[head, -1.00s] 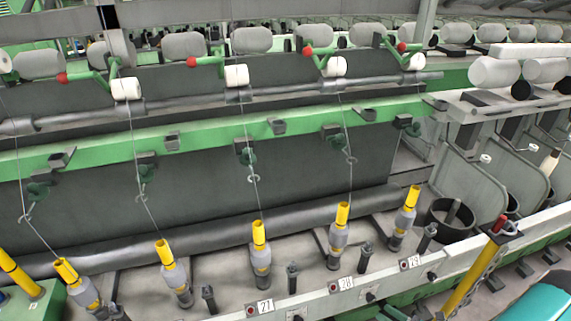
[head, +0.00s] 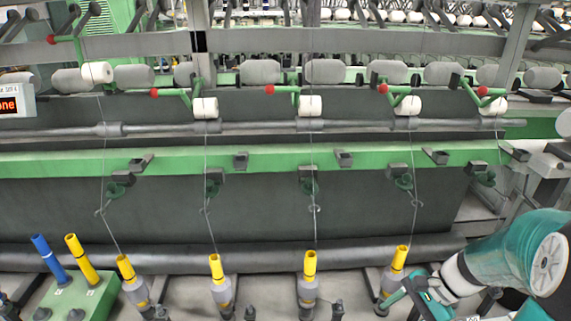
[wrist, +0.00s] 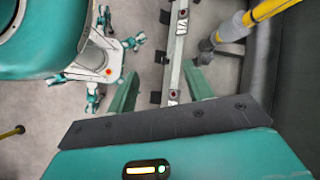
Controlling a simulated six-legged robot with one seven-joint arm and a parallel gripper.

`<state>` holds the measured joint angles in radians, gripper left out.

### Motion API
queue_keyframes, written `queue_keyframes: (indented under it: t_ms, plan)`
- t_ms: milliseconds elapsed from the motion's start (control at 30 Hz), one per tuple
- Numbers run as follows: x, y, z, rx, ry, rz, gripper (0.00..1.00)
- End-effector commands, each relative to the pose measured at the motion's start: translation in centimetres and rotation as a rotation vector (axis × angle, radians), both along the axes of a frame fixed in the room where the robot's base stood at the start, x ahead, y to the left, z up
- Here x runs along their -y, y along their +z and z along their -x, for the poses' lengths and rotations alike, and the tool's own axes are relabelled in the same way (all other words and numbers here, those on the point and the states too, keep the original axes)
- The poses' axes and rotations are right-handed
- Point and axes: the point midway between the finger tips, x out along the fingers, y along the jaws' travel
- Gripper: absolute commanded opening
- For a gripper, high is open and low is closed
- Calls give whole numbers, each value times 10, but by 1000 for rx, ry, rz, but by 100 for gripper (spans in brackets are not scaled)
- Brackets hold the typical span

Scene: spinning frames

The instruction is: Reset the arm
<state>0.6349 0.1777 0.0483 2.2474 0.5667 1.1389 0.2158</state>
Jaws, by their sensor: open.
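My gripper (wrist: 161,68) shows in the wrist view with its two green fingers apart and nothing between them. The grey rail with number plates lies beyond the fingertips. In the head view my teal arm comes in from the lower right, and my gripper (head: 412,298) is low in front of the right-hand yellow tube (head: 401,258). I cannot tell from this view whether it touches that spindle.
Several yellow tubes stand on spindles along the spinning frame. A green box (head: 75,298) at lower left bears a blue tube (head: 48,258) and a yellow one (head: 82,258). White bobbins (head: 310,106) hang below the green-armed holders. The rail (wrist: 177,60) runs close by my gripper.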

Motion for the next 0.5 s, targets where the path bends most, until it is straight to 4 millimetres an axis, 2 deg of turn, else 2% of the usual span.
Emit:
queue_keyframes:
  t_ms: [33, 100, 500]
  plan:
    - [-10, 14, 1, 40, 68, 57, 51]
    - [-21, 29, 5, 90, 158, 131, 51]
    - [-74, 110, 35, 431, 642, 534, 51]
